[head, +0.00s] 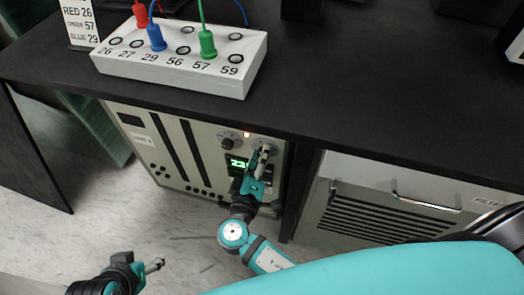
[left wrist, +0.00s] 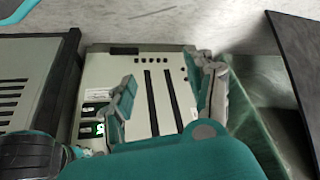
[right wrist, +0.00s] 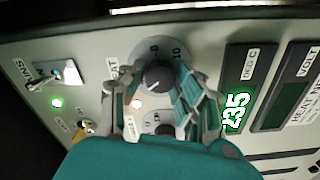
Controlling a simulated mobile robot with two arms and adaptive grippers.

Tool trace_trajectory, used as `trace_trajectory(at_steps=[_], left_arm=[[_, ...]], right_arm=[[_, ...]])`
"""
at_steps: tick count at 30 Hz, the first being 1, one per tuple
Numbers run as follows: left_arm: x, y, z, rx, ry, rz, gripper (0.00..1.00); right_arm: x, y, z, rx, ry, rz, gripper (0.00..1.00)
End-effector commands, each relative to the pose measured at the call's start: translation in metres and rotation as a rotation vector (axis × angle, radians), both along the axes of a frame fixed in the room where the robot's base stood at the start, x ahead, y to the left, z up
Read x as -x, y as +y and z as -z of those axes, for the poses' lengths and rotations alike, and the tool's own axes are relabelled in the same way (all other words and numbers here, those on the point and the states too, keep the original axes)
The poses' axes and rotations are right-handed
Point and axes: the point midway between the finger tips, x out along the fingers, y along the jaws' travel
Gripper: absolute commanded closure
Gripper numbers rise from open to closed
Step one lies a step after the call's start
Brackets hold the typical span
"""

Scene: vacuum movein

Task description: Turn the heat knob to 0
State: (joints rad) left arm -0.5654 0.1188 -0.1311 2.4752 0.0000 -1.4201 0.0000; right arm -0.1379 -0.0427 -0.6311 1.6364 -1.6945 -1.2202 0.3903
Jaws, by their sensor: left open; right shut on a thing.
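The heat knob (right wrist: 158,76) is a dark round knob on a numbered dial in the right wrist view, with a HEAT label beside it. My right gripper (right wrist: 156,88) has a finger on each side of this knob and is shut on it. In the head view my right gripper (head: 262,153) is at the upper right of the instrument's front panel and covers the knob there. The knob's exact pointer reading is hard to tell. My left gripper (head: 152,266) is open and empty above the floor, away from the panel.
A green display (right wrist: 236,112) reads 235. A second knob (head: 228,143) and a toggle switch (right wrist: 70,73) are on the same panel. The black table top (head: 330,100) overhangs the panel, with a white socket block (head: 175,65) on it. A vented cabinet (head: 385,205) stands at right.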

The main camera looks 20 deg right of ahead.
Motion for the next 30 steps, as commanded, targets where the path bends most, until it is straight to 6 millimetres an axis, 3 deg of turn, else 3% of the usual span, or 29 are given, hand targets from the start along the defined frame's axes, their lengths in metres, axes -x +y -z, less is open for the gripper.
trace_trajectory(at_steps=[3,11,21,30], left_arm=[[0.039,0.012,0.003,-0.037,0.181,-0.015,0.45],[0.036,0.010,-0.017,-0.034,0.168,-0.014,0.45],[0.020,0.007,0.071,-0.037,0.218,-0.007,0.45],[0.031,0.007,0.144,-0.040,0.255,0.001,0.45]], right_arm=[[0.000,0.001,-0.003,0.091,0.064,-0.002,1.00],[0.000,0.001,-0.003,0.295,0.203,-0.002,1.00],[0.000,0.001,-0.002,0.563,0.383,-0.004,1.00],[0.000,0.001,-0.002,0.800,0.542,-0.003,1.00]])
